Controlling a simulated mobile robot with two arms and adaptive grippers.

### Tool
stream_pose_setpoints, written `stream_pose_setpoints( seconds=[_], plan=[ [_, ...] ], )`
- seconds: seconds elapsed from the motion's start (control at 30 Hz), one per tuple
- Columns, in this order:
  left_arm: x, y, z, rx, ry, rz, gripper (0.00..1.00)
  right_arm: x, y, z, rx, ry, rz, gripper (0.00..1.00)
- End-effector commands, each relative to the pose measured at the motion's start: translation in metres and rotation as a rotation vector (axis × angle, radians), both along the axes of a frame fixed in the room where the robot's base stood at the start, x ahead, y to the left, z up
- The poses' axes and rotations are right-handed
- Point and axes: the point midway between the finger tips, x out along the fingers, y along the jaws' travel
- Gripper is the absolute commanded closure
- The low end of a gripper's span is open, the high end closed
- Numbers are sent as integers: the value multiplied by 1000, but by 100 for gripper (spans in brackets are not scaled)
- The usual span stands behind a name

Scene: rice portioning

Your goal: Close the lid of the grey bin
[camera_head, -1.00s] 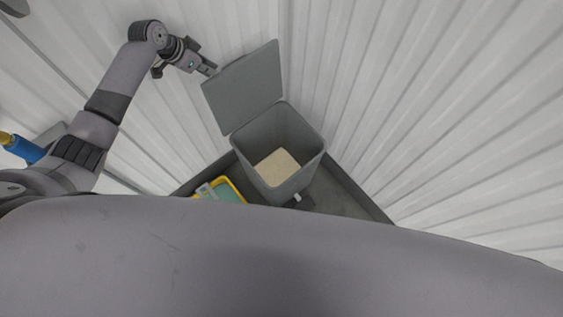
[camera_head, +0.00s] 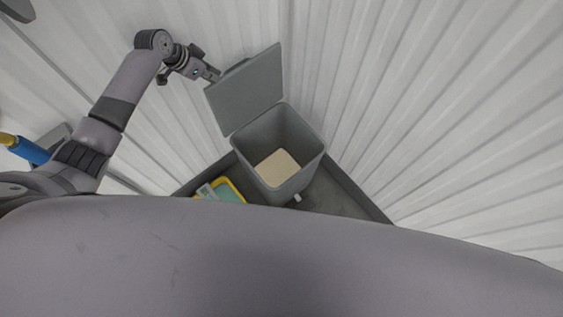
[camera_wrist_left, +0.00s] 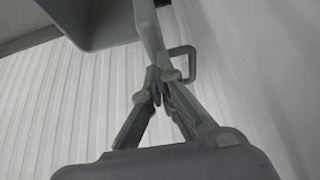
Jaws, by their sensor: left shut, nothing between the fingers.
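The grey bin (camera_head: 259,140) stands in the corner with its mouth open and pale rice (camera_head: 278,167) inside. Its lid (camera_head: 244,92) is raised, standing up from the left rear edge of the bin. My left gripper (camera_head: 214,75) is at the outer, left side of the lid near its upper edge. In the left wrist view the gripper (camera_wrist_left: 158,82) has its fingertips together with nothing between them, close by the lid's edge (camera_wrist_left: 150,30) and a small grey loop handle (camera_wrist_left: 184,62). I cannot tell whether they touch. My right gripper is not in view.
A dark grey tray or counter surface (camera_head: 345,196) lies under the bin. A yellow-rimmed teal item (camera_head: 228,191) lies left of the bin. Corrugated white walls (camera_head: 430,100) meet behind the bin. A blue and yellow object (camera_head: 28,150) is at the far left.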

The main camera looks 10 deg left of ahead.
Motion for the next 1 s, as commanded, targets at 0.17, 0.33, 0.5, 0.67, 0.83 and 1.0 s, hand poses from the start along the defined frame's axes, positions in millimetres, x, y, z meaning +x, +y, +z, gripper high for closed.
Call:
stream_pose_setpoints(
  seconds=[0.17, 0.33, 0.5, 0.67, 0.83, 1.0],
  plan=[
    [-7, -6, -2, 0, 7, -2, 100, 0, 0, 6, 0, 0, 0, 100],
    [-8, -7, -4, 0, 8, -2, 100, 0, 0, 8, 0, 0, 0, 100],
    [-12, -12, -4, 0, 9, -3, 100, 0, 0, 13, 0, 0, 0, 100],
    [-18, -16, -6, 1, 12, -3, 100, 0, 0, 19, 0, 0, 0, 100],
    [-22, -20, -8, 2, 14, -2, 100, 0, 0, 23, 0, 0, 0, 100],
    [-24, -22, -9, 2, 16, -2, 100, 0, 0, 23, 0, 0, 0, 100]
  ],
)
